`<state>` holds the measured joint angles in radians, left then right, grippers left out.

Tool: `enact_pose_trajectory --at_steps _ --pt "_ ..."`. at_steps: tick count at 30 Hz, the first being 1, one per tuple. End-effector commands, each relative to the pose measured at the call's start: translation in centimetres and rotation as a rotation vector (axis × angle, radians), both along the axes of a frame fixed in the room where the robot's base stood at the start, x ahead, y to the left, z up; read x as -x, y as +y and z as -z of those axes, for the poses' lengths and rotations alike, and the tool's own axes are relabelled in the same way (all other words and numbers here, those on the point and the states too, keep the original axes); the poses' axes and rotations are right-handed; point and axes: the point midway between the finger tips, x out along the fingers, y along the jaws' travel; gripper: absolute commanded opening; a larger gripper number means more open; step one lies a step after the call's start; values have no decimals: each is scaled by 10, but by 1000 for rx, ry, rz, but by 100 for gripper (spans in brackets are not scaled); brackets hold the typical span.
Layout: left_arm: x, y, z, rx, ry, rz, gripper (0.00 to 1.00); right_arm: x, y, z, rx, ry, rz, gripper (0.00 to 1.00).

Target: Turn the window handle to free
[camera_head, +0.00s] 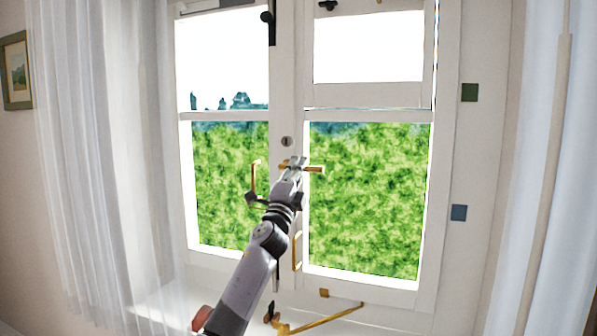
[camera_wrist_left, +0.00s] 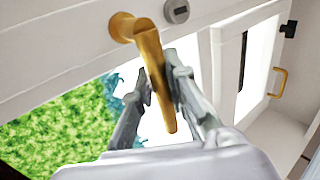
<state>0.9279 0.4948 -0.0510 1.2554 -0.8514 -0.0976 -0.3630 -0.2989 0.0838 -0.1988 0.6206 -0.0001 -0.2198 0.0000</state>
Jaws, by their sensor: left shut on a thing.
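The brass window handle (camera_head: 315,169) is on the middle upright of the white window, lying about level in the head view. In the left wrist view the handle (camera_wrist_left: 151,55) shows a round base on the white frame and a lever running between my fingers. My left gripper (camera_head: 294,163) is at the handle, and in the left wrist view its two grey fingers (camera_wrist_left: 158,93) are on either side of the lever, shut on it. The fingers hide part of the handle in the head view. My right gripper is not in view.
A grey keyhole plate (camera_head: 286,141) sits above the handle. A brass pull (camera_head: 254,177) is left of my gripper, and another (camera_head: 296,252) is below. A brass stay bar (camera_head: 325,318) lies near the sill. Sheer curtains (camera_head: 90,150) hang at the sides.

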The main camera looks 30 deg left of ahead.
Motion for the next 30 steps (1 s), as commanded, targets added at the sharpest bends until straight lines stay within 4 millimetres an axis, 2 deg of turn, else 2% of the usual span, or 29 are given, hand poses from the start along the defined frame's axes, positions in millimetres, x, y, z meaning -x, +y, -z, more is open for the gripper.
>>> enact_pose_trajectory --at_steps 12,13,21,30 --pt "0 1 0 13 -1 0 0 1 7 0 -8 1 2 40" --pt "0 1 0 13 -2 0 16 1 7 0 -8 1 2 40" --pt "0 1 0 9 -1 0 34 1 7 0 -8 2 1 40" --pt "0 1 0 8 -2 1 35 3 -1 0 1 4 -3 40"
